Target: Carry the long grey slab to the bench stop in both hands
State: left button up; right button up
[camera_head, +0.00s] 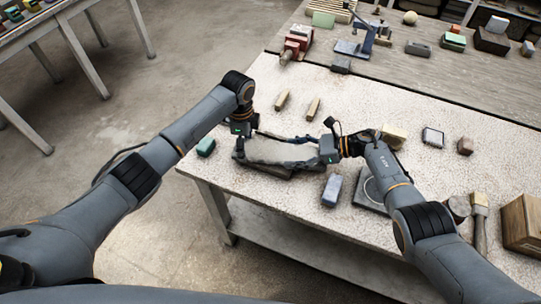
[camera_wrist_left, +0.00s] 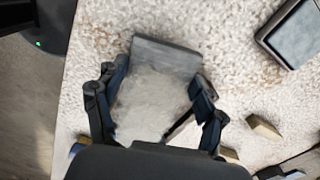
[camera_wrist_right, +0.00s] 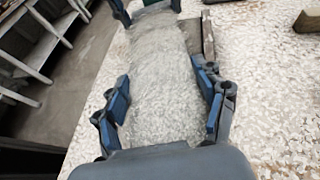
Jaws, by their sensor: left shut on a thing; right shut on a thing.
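The long grey slab (camera_head: 280,150) is pale, rough-faced and roughly level near the front left of the bench. My left gripper (camera_head: 243,130) is shut on its left end, and my right gripper (camera_head: 325,148) is shut on its right end. The slab runs between the fingers of my left gripper in the left wrist view (camera_wrist_left: 152,105) and away from my right gripper in the right wrist view (camera_wrist_right: 165,75). A dark grey piece (camera_head: 280,172) shows just below the slab. I cannot tell whether they touch. I cannot pick out the bench stop for certain.
A blue-grey block (camera_head: 332,190) stands close to the right gripper. A green block (camera_head: 205,146) lies left of the slab. Two tan blocks (camera_head: 282,100) lie behind it. More blocks and a brush (camera_head: 479,215) crowd the right. The bench's front edge is near.

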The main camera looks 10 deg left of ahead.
pick_arm(q)
jog(key=shift+s+f, duration=0.2)
jog(key=shift+f, duration=0.25)
pick_arm(e)
jog(key=shift+s+f, duration=0.1)
jog(key=shift+f, duration=0.25)
pick_arm(q)
jog(key=o, duration=1.5)
jog(key=shift+s, duration=0.1)
pick_arm(e)
jog(key=o, duration=1.5)
jog(key=shift+s, duration=0.15)
pick_arm(q)
jog(key=o, duration=0.3)
pick_arm(e)
jog(key=o, duration=0.3)
pick_arm(q)
jog(key=shift+o, duration=0.2)
pick_arm(e)
jog(key=shift+o, duration=0.2)
jog(key=shift+f, duration=0.1)
pick_arm(q)
jog(key=shift+a, duration=0.1)
pick_arm(e)
jog(key=shift+d, duration=0.1)
